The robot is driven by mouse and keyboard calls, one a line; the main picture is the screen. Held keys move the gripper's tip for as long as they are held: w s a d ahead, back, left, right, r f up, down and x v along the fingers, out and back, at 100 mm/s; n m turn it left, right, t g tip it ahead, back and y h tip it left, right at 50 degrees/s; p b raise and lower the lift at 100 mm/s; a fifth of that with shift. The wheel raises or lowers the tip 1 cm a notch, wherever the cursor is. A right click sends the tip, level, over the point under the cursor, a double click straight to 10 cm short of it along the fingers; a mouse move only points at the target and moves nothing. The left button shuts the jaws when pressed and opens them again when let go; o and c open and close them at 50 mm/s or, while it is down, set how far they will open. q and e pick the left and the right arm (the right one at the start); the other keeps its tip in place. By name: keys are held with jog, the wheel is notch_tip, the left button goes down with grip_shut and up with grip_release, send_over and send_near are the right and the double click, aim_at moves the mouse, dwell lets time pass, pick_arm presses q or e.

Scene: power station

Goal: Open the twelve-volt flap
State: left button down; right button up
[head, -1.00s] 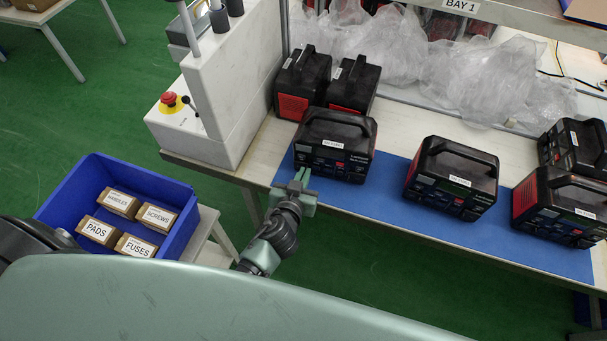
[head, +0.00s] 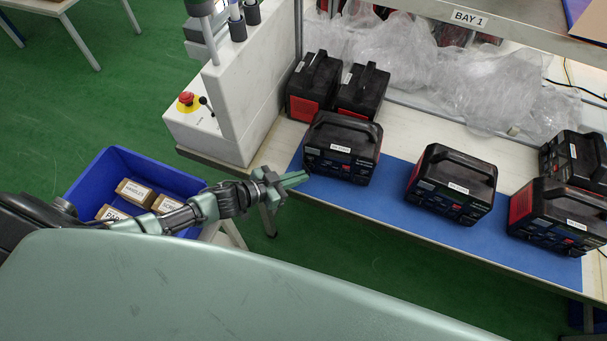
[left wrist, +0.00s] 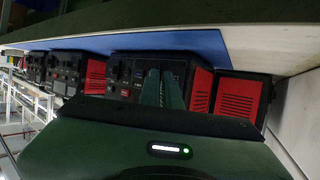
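A black power station (head: 341,150) with a top handle and a pale label stands at the left end of the blue mat. Its front panel has small sockets and red marks; I cannot make out the twelve-volt flap among them. My left gripper (head: 306,177) is level with the lower left of that front, its fingers pointing right towards it. I cannot tell if they touch it. In the left wrist view, tilted nearly upside down, the two fingers (left wrist: 163,88) lie close together with nothing seen between them, across the front panel (left wrist: 125,78). My right gripper is not in view.
More power stations stand to the right (head: 452,185) and behind (head: 362,90). The blue mat (head: 400,218) is bare along its front. A white cabinet with a red stop button (head: 187,99) and a blue crate of boxes (head: 113,160) are at left.

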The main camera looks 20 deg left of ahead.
pick_arm(q)
jog(key=shift+w+a+f+m+g+h+b, duration=0.1)
jog(key=shift+w+a+m+g+h+b, duration=0.1)
jog(key=shift+a+m+g+h+b, duration=0.65)
jog(key=shift+a+f+m+g+h+b, duration=0.1)
jog(key=shift+m+g+h+b, duration=0.5)
jog(key=shift+m, duration=0.35)
jog(key=shift+w+a+m+g+h+b, duration=0.1)
jog(key=shift+a+m+g+h+b, duration=0.3)
jog(key=shift+m+g+h+b, duration=0.45)
jog(key=shift+a+r+m+g+b, duration=0.1)
jog(key=shift+r+m+g+b, duration=0.1)
jog(key=shift+m+g+b, duration=0.4)
jog(key=c, duration=1.6)
grip_release()
notch_tip(320, 180, up, 20)
